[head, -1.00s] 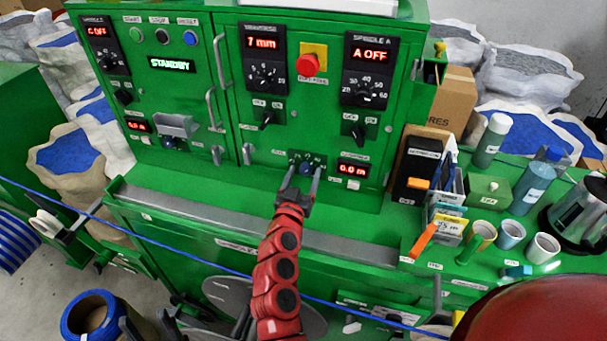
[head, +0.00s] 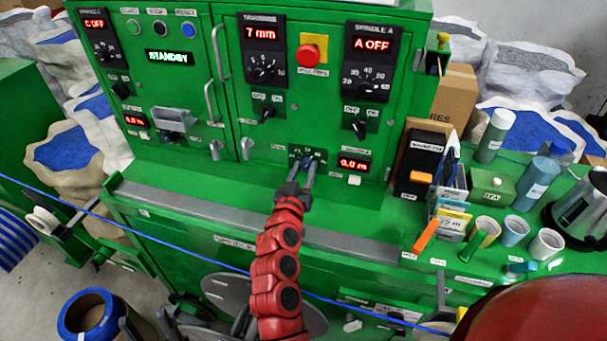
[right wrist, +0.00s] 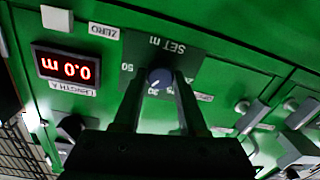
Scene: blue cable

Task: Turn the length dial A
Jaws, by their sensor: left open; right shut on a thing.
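The length dial A (head: 307,160) is a small dark blue knob on a dark plate low on the green cabinet. In the right wrist view the knob (right wrist: 160,77), marked "SET m" around it, sits between my finger ends. My right gripper (head: 307,172), on the red arm, is shut on the knob, with its fingers (right wrist: 158,88) touching its sides. The fingers hide part of the dial scale. The length A display (head: 354,163) reads 0.0 m. Dark finger-like parts at the bottom left look like my left gripper (head: 150,322), apart and empty, far from the dial.
A white zero button (head: 354,180) is just right of the dial. A switch (head: 359,127) and the spindle A panel (head: 371,62) are above. A black box (head: 417,178), cups and bottles crowd the right side. A blue cable (head: 160,243) runs across the front.

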